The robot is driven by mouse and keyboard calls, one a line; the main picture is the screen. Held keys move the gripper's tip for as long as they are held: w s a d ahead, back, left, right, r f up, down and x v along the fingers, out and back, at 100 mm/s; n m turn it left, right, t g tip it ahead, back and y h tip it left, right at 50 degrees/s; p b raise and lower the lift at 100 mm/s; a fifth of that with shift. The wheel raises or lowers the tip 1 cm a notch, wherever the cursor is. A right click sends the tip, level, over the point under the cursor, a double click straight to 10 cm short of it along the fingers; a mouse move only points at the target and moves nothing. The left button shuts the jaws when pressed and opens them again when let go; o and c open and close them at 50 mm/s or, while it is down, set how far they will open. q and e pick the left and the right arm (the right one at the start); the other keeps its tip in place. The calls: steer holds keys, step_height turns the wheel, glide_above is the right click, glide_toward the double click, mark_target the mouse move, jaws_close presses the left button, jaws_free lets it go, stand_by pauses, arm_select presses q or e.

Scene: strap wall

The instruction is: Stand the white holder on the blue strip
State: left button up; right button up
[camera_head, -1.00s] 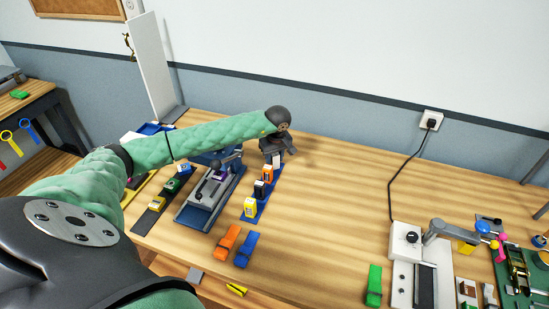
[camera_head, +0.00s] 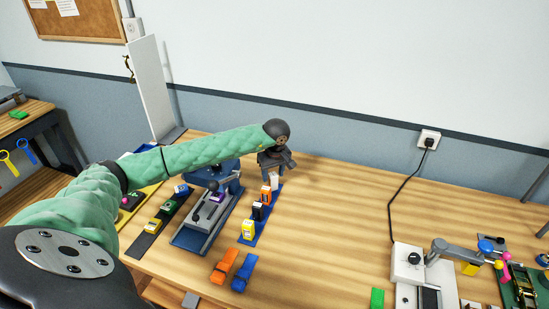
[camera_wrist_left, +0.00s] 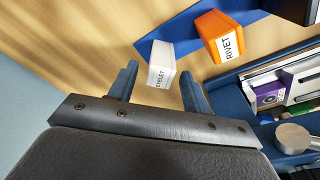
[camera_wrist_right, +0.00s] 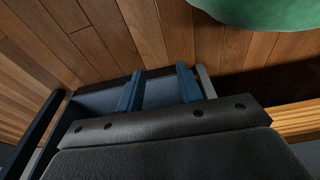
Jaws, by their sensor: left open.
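The white holder (camera_wrist_left: 160,65), labelled EYELET, is at the far end of the blue strip (camera_wrist_left: 196,32); it appears to stand there, its base hidden from view. In the head view the white holder (camera_head: 274,181) shows just below my left gripper (camera_head: 275,163). In the left wrist view my left gripper (camera_wrist_left: 158,76) is open, one finger on each side of the holder, with visible gaps. The blue strip also shows in the head view (camera_head: 259,226). My right gripper (camera_wrist_right: 158,88) is open and holds nothing visible, away from the strip.
An orange RIVET holder (camera_wrist_left: 220,38) stands beside the white one, then a black (camera_head: 258,211) and a yellow holder (camera_head: 248,229) along the strip. A blue-grey press (camera_head: 207,215) stands left. Orange (camera_head: 224,265) and blue (camera_head: 243,272) pieces lie in front. Table right of the strip is clear.

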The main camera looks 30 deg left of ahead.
mark_target(274, 176)
arm_select(q)
steer(key=r+b, duration=0.1)
steer(key=r, duration=0.1)
steer(key=r+b, duration=0.1)
steer(key=r, duration=0.2)
steer(key=r+b, duration=0.1)
steer(key=r, duration=0.1)
steer(key=shift+s+d+r, duration=0.25)
steer(key=shift+d, duration=0.15)
steer(key=shift+r+b, duration=0.45)
steer(key=shift+r, duration=0.4)
arm_select(e)
steer(key=w+a+r, duration=0.2)
steer(key=w+r, duration=0.1)
steer(key=r, duration=0.6)
steer(key=shift+a+g, duration=0.4)
steer(key=shift+f, duration=0.1)
